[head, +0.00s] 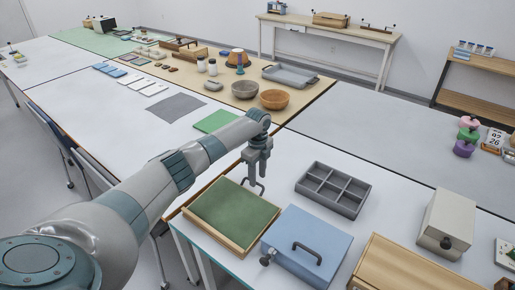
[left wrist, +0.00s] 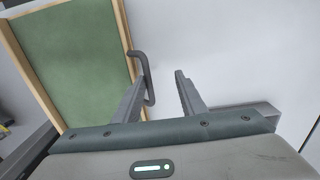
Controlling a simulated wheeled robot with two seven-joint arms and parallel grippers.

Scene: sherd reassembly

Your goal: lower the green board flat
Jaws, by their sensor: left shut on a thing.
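The green board (head: 232,212) has a light wooden frame and sits at the near left of the white table. It looks low and nearly flat; I cannot tell whether a slight tilt remains. In the left wrist view the board (left wrist: 75,60) fills the upper left, with a dark grey bar handle (left wrist: 149,75) at its right edge. My left gripper (head: 256,178) points down at the board's far right edge and is shut on the handle. In the left wrist view the handle shows against the left finger, and a gap shows between the fingers. My right gripper is out of view.
A blue box (head: 306,245) with a black handle stands close to the right of the board. A grey compartment tray (head: 333,188) lies behind it. A wooden box (head: 405,268) and a beige box (head: 447,222) stand farther right. A green mat (head: 213,121) lies behind my arm.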

